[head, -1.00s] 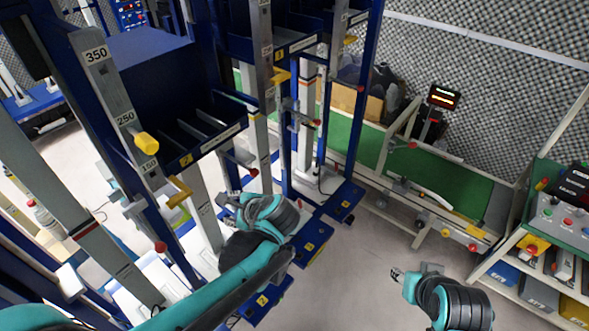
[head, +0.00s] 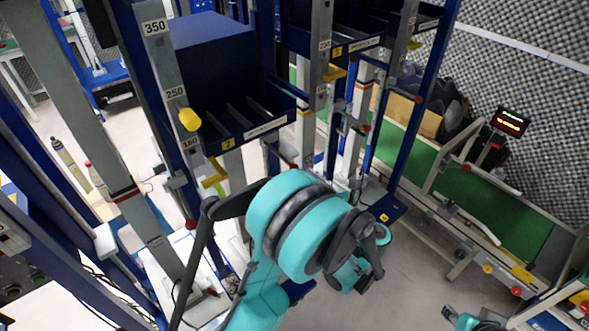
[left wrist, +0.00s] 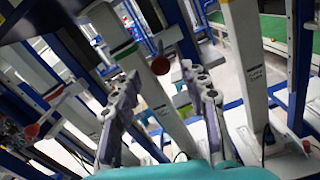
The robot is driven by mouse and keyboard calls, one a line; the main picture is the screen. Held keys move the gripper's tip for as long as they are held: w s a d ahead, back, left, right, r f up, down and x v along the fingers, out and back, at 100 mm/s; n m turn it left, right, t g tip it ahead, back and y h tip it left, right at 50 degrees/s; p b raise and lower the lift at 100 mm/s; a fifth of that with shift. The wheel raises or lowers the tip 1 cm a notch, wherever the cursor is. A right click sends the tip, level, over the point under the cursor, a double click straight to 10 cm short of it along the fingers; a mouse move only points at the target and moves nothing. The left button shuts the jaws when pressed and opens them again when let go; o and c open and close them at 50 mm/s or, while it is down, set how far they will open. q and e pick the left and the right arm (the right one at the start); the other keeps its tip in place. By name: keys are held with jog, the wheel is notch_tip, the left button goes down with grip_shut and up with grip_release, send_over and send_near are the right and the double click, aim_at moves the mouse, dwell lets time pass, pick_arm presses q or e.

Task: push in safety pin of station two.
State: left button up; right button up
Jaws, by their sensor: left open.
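Upright grey columns with number scales stand in blue frames. A yellow knob (head: 189,119) and a yellow handle (head: 214,172) sit on the nearest scaled column (head: 160,50); I cannot tell which part is the safety pin of station two. In the left wrist view, my left gripper (left wrist: 160,74) is open and empty, its fingers spread. A red ball knob (left wrist: 160,65) shows between and beyond the fingertips, apart from them. In the head view my left arm hides part of the stations. My right gripper (head: 448,312) is at the bottom right edge, its jaws too small to read.
A blue bin (head: 240,125) hangs beside the nearest column, with more stations behind. A green-topped bench (head: 500,210) with a lit display (head: 510,121) stands at the right. Grey floor (head: 415,275) is free between bench and stations. Another red knob (left wrist: 31,131) shows at the left of the wrist view.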

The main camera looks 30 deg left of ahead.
pick_arm(q)
send_near(278, 154)
jog(key=x, duration=0.1)
jog(key=b+x, duration=0.1)
jog(key=shift+w+a+f, duration=0.25)
grip_shut()
